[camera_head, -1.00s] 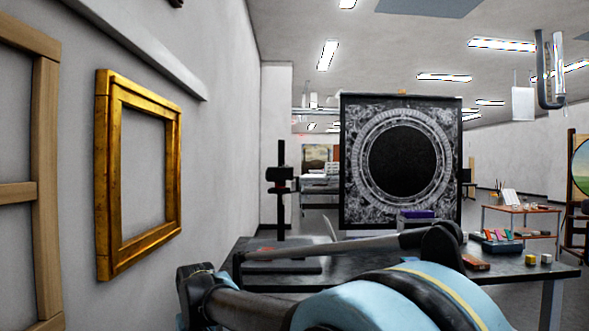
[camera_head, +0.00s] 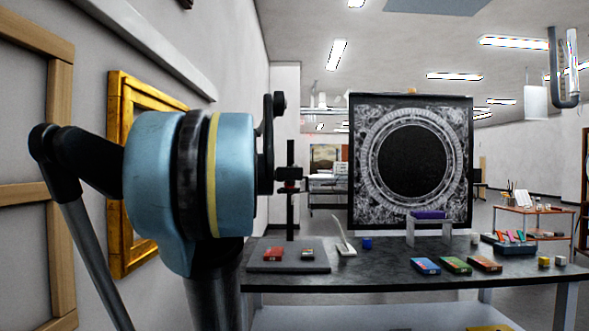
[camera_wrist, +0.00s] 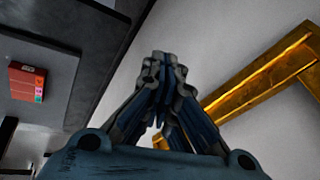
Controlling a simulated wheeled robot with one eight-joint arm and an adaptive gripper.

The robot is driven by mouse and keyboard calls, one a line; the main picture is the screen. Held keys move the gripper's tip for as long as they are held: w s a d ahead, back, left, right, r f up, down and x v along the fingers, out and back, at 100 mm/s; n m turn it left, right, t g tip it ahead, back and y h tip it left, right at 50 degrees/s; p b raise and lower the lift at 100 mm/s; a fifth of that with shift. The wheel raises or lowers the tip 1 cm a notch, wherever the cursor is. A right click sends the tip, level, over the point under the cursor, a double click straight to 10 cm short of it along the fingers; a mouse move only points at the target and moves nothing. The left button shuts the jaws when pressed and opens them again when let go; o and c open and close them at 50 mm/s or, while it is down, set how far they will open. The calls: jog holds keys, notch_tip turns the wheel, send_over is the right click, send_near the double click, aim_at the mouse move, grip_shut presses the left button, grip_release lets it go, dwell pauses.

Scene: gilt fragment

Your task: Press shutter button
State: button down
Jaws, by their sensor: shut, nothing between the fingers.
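A dark copy stand (camera_head: 290,215) rises from a grey baseboard (camera_head: 262,267) at the left end of the dark table. A small dark block, which looks like the camera (camera_head: 289,173), sits high on its column, partly hidden by my arm. I cannot make out a shutter button. My gripper (camera_wrist: 165,62) shows in the wrist view with its fingertips together and nothing between them. The wrist view also shows a red box (camera_wrist: 27,82) on the grey board at left, apart from the fingers.
A gold frame (camera_head: 122,180) hangs on the left wall close to my arm; it also shows in the wrist view (camera_wrist: 265,75). The dark table (camera_head: 390,275) holds coloured boxes (camera_head: 455,265) and a purple item on a stand (camera_head: 428,215). A dark patterned panel (camera_head: 362,150) stands behind.

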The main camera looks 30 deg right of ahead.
jog(key=w+d+r+m+t, duration=0.1)
jog(key=w+d+r, duration=0.5)
jog(key=d+r, duration=0.35)
jog(key=w+d+r+m+t, duration=0.1)
jog(key=w+d+r+m, duration=0.1)
jog(key=w+d+r, duration=0.7)
jog(key=s+d+r+m+t, duration=0.1)
jog(key=d+r, duration=0.7)
jog(key=d, duration=0.2)
jog(key=s+d+r+m+t+h, duration=0.1)
jog(key=d+r+t, duration=0.1)
jog(key=d+r, duration=0.6)
jog(key=d, duration=0.3)
jog(key=shift+s+r+m, duration=0.15)
jog(key=shift+s+m, duration=0.15)
jog(key=shift+s, duration=0.05)
jog(key=shift+f, duration=4.45)
jog(key=shift+s+f, duration=0.15)
jog(key=shift+f, duration=0.2)
